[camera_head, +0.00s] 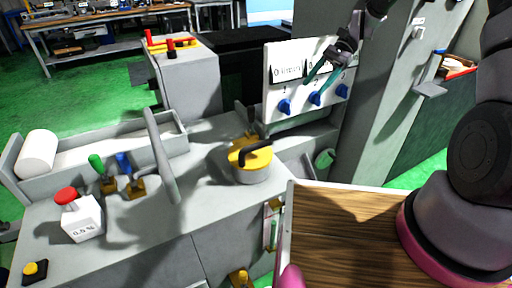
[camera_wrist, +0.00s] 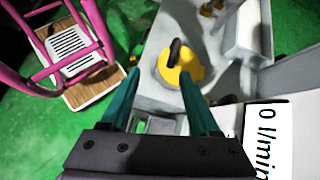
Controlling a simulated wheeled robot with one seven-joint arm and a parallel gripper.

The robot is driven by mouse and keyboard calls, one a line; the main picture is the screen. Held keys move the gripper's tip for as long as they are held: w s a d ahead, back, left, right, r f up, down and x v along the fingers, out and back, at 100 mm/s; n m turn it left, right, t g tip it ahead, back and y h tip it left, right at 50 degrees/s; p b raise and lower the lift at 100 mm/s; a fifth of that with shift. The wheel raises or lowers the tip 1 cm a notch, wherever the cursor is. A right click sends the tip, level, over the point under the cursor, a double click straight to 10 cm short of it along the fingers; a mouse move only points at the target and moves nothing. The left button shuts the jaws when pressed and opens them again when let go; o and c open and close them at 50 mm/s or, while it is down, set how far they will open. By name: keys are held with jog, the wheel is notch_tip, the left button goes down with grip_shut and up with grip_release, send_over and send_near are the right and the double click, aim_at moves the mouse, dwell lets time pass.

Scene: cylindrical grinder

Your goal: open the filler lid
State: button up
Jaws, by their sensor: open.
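The filler lid (camera_head: 249,153) is yellow and round with a black curved handle (camera_head: 256,150). It sits on a grey round filler neck (camera_head: 252,174) on the machine top and looks closed. In the wrist view the lid (camera_wrist: 188,73) and its black handle (camera_wrist: 174,52) lie beyond the fingertips, near the middle. My gripper (camera_head: 313,84) has teal fingers and is up and to the right of the lid, in front of the white panel. In the wrist view my gripper (camera_wrist: 160,80) is open, with nothing between its fingers.
A white panel (camera_head: 285,56) with blue knobs (camera_head: 284,106) stands behind and right of the lid. A tall grey lever (camera_head: 162,155) stands left. A white box with a red button (camera_head: 66,195) is further left. A wooden-topped surface (camera_head: 340,230) is at front right.

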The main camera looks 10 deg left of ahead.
jog(key=a+f+m+g+y, duration=0.25)
jog(key=a+f, duration=0.25)
jog(key=f, duration=0.6)
jog(key=m+g+y, duration=0.2)
jog(key=m+y, duration=0.1)
jog(key=y, duration=0.2)
send_near(245, 151)
jog(key=x, duration=0.5)
jog(key=shift+w+a+f, duration=0.3)
jog(key=shift+a+f, duration=0.1)
jog(key=shift+a, duration=0.05)
grip_shut()
